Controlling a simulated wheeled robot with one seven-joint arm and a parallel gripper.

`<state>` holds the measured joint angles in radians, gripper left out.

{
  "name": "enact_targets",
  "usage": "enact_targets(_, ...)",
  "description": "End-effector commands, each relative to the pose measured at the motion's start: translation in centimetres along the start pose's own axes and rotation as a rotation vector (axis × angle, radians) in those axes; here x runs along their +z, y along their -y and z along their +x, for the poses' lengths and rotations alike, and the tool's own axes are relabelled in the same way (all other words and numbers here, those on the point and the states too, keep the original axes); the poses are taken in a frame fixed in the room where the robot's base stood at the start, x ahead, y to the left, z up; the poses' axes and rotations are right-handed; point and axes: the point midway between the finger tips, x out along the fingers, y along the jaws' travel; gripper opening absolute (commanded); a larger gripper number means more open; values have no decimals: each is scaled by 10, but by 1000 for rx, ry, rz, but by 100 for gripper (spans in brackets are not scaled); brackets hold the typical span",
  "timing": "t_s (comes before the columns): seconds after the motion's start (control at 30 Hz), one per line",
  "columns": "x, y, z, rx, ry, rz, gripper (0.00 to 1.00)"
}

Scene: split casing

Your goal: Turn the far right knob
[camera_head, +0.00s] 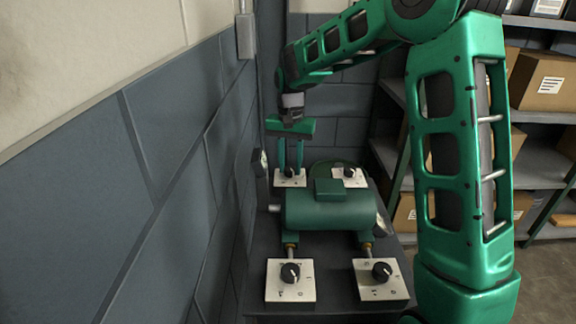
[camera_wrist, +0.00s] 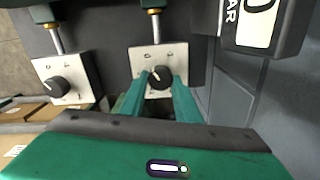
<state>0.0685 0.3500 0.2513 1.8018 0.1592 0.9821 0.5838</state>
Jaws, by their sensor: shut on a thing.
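In the head view, my gripper (camera_head: 290,164) points down over the far left knob (camera_head: 289,172), on a white plate beside the wall. In the wrist view, my gripper's fingers (camera_wrist: 160,80) stand on both sides of this black knob (camera_wrist: 160,75), shut on it; its white mark points up and left. The far right knob (camera_head: 349,173) sits on its own white plate, apart from my gripper. It also shows at the left of the wrist view (camera_wrist: 57,87), with its mark towards the upper left.
A green cylindrical casing (camera_head: 330,209) lies between the far and near knobs. Two near plates carry the near left knob (camera_head: 290,272) and near right knob (camera_head: 381,271). A blue-grey wall (camera_head: 170,160) is close on the left; shelves with boxes (camera_head: 545,80) stand at right.

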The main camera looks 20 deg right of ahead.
Motion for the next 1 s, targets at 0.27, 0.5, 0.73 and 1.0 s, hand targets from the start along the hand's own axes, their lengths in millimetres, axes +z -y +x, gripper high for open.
enact_targets(0.27,-2,3,-2,-8,-8,26,7)
enact_targets(0.5,-1,4,-2,-8,-8,25,7)
enact_targets(0.73,-1,3,-2,-5,-5,25,48)
enact_targets(1.0,0,2,-4,-3,-3,26,48)
